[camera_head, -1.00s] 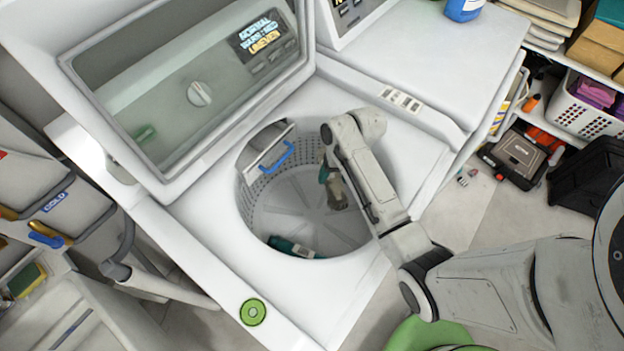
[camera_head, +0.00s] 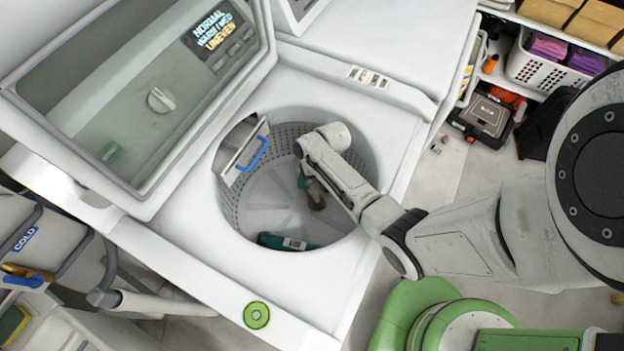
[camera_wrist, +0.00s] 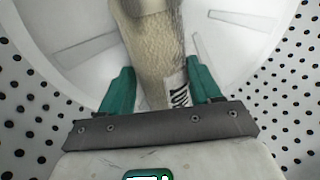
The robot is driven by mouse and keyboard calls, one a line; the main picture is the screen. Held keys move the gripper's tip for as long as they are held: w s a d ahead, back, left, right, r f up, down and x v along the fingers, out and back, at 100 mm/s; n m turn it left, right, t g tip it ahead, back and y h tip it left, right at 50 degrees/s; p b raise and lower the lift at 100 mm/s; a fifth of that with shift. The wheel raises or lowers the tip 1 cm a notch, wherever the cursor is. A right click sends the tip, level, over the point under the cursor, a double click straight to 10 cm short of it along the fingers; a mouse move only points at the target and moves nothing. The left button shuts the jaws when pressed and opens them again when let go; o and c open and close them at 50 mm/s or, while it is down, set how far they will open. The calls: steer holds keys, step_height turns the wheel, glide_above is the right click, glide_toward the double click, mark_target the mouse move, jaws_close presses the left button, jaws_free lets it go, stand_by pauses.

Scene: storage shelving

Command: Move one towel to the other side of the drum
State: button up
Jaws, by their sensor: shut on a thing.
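The drum (camera_head: 230,205) is the perforated tub of an open washing machine. My gripper (camera_wrist: 160,78) is down inside it, on the right side in the head view. Its green fingers stand either side of a beige rolled towel (camera_wrist: 152,45) with a white printed label, shut on it. The towel also shows in the head view (camera_head: 317,197), small and partly behind my arm. A teal roll (camera_head: 272,241) with a white label, apparently another towel, lies at the drum's near edge, apart from my gripper. Part of the drum floor is hidden by my arm.
The glass lid (camera_head: 130,90) stands open at the back left. A metal flap with a blue handle (camera_head: 255,155) sits at the drum's left rim. A green round button (camera_head: 256,315) is on the front corner. A white basket (camera_head: 545,68) stands on shelving at right.

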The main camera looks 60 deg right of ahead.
steer(key=shift+f+b, duration=0.45)
steer(key=shift+f, duration=0.2)
steer(key=o, duration=1.3)
steer(key=shift+r, duration=0.1)
steer(key=p+v, duration=0.1)
steer(key=v, duration=1.2)
steer(key=shift+a+p, duration=0.15)
steer(key=shift+p, duration=0.15)
